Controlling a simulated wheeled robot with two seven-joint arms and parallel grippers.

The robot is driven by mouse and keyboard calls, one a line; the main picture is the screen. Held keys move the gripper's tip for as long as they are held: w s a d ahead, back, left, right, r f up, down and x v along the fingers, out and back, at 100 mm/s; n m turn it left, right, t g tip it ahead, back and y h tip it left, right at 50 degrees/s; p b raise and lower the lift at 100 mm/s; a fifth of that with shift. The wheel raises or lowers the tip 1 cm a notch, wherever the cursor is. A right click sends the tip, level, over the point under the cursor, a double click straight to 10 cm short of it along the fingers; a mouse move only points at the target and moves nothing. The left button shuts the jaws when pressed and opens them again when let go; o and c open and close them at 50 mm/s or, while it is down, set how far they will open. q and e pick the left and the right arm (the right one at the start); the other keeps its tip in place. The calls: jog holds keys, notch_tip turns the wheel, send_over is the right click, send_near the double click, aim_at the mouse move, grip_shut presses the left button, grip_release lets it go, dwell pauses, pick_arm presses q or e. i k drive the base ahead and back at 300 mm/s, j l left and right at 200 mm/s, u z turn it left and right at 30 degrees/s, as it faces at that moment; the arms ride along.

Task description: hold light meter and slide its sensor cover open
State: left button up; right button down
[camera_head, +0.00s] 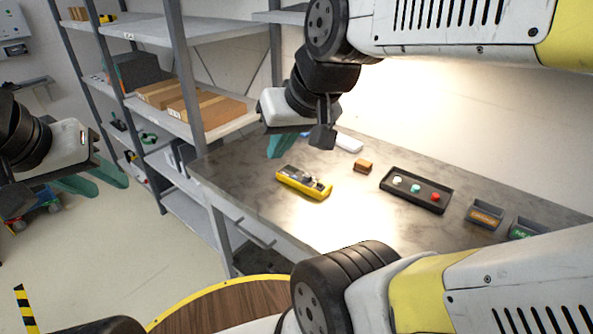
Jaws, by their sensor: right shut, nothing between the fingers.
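The yellow light meter (289,184) lies flat on the grey metal table, near its left end. Grey and dark parts show on its top face; I cannot make out how the sensor cover stands. My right gripper (278,148) is above the table, behind and a little left of the meter, apart from it. Its teal fingers are shut with nothing between them. My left gripper (108,183) is far left of the table, over the floor, its two teal fingers spread and empty.
The table (345,213) also holds an orange-brown block (363,165), a white object (348,144), a black tray (417,204) with small coloured knobs, and two labelled bins (485,214) (525,229). A shelf rack (215,130) with cardboard boxes (208,111) stands at the left.

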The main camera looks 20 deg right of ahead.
aim_at(320, 187)
jog(key=i+j, duration=0.3)
jog(key=i, duration=0.15)
jog(key=i+j+z, duration=0.1)
jog(key=z, duration=0.4)
jog(key=i+j+z, duration=0.2)
jog(key=z, duration=1.15)
